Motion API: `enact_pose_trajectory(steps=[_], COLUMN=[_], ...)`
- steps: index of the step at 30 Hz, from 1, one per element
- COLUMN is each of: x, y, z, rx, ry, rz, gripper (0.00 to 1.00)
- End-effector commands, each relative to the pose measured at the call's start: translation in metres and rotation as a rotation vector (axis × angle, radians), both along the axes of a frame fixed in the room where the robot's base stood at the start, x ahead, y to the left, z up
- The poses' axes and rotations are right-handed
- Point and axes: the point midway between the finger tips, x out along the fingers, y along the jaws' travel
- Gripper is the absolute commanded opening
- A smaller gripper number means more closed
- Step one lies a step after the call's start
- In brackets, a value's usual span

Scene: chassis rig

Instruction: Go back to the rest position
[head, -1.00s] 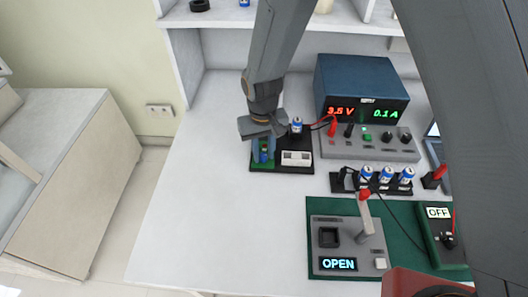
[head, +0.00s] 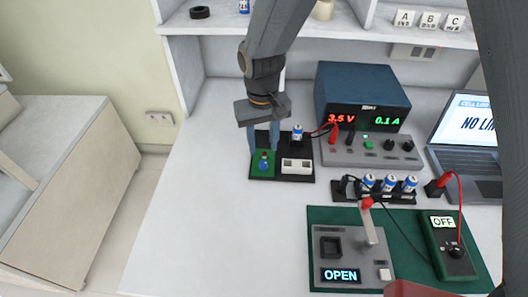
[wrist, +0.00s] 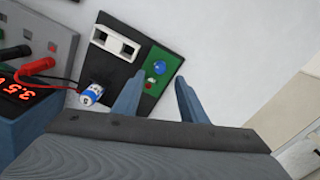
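My gripper (head: 262,150) is above the left part of a small black board (head: 283,178) on the white bench. Its two blue-grey fingers are spread apart with nothing between them, as the wrist view also shows (wrist: 158,98). Below the fingers is a green panel (wrist: 157,72) with a blue round part (wrist: 160,67) on it, apart from the fingertips. A white block (head: 296,166) and a blue-and-white cell (head: 297,132) are on the same board.
A power supply (head: 362,97) reading 3.5 V and 0.1 A stands behind right. A cell holder (head: 345,190), a lever box (head: 355,250) showing OPEN, an OFF meter (head: 450,245) and a laptop (head: 467,130) are to the right. The bench's left side is clear.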

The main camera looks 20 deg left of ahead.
Motion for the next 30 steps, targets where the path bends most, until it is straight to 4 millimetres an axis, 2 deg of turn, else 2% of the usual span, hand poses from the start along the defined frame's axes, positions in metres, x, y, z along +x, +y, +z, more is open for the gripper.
enact_pose_trajectory(steps=[4, 18, 20, 23, 26, 30], x=[0.000, 0.000, 0.002, 0.011, 0.022, 0.026], y=[0.000, 0.000, -0.005, -0.032, -0.081, -0.165], z=[0.006, 0.006, 0.008, 0.016, 0.030, 0.051], rx=[0.001, 0.000, 0.001, 0.006, 0.013, 0.023], ry=[-0.001, 0.000, -0.002, -0.005, -0.012, -0.026], rz=[0.000, 0.000, -0.008, -0.050, -0.126, -0.255], gripper=[0.39, 0.39, 0.39, 0.39, 0.39, 0.39])
